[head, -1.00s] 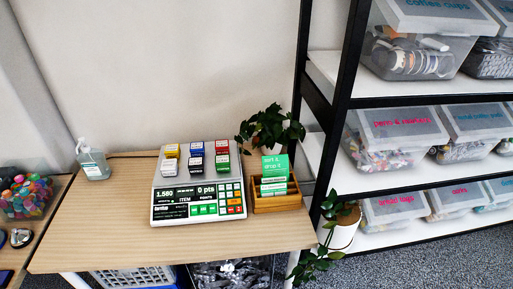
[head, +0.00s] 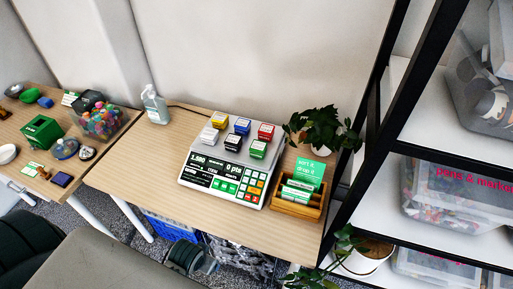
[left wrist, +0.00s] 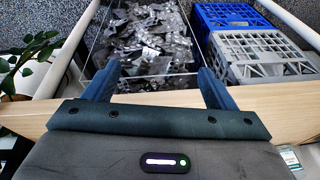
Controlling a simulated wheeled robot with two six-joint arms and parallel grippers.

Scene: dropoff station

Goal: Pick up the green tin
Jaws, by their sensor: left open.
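The green tin (head: 258,149) is a small block with a white-labelled top in the head view. It stands at the front right of a group of similar tins on the pale scale (head: 198,149), next to a black tin (head: 233,143) and in front of a red tin (head: 266,132). My left gripper (left wrist: 158,80) shows in the left wrist view with its two dark fingers wide apart and nothing between them. It is over the table edge, and the tin is not in that view. My right gripper is not in view.
The scale stands on a wooden table (head: 140,171). A wooden card box (head: 299,208) and a plant (head: 319,125) stand to its right, near a black shelf frame. A sanitizer bottle (head: 155,105) stands left. Below the table are blue (left wrist: 230,15) and grey (left wrist: 265,50) crates.

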